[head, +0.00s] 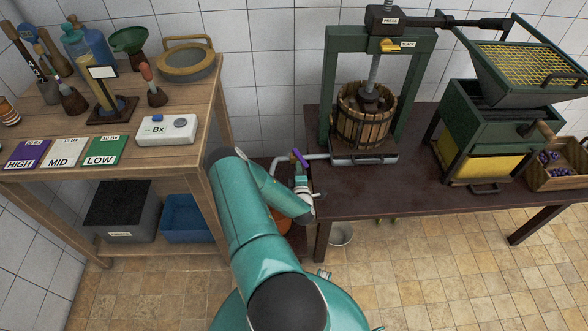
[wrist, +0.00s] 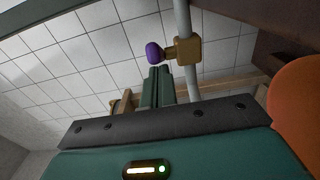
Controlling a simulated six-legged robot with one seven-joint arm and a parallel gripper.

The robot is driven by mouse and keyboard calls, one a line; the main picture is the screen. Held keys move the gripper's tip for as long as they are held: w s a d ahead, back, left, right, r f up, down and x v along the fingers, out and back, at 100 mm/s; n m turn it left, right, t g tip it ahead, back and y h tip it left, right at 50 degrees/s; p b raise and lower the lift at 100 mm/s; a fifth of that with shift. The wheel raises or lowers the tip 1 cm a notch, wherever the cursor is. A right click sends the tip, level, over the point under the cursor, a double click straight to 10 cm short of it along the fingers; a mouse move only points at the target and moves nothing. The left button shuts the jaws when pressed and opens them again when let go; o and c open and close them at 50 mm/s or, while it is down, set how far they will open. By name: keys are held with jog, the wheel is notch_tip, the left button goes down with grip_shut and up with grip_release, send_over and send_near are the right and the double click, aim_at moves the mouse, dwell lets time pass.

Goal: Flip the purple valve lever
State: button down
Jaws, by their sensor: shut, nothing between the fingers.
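In the wrist view the rounded purple lever (wrist: 154,53) sticks out to the left of a brass valve body (wrist: 188,50) on a grey pipe (wrist: 185,18). My gripper (wrist: 159,72) is shut with nothing in it. Its teal fingertips appear just below the lever in the wrist view. I cannot tell whether they touch it.
The press (head: 366,115) stands on the dark table (head: 430,196) to the right. A wooden bench (head: 205,110) with tools and cards stands left. A rounded orange object (wrist: 295,100) is close at right in the wrist view. A metal bowl (head: 340,234) is on the floor.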

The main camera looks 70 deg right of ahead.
jog(key=shift+s+d, duration=0.65)
jog(key=shift+s, duration=0.2)
jog(key=v, duration=1.3)
jog(key=shift+s+a, duration=0.2)
jog(key=shift+a, duration=0.1)
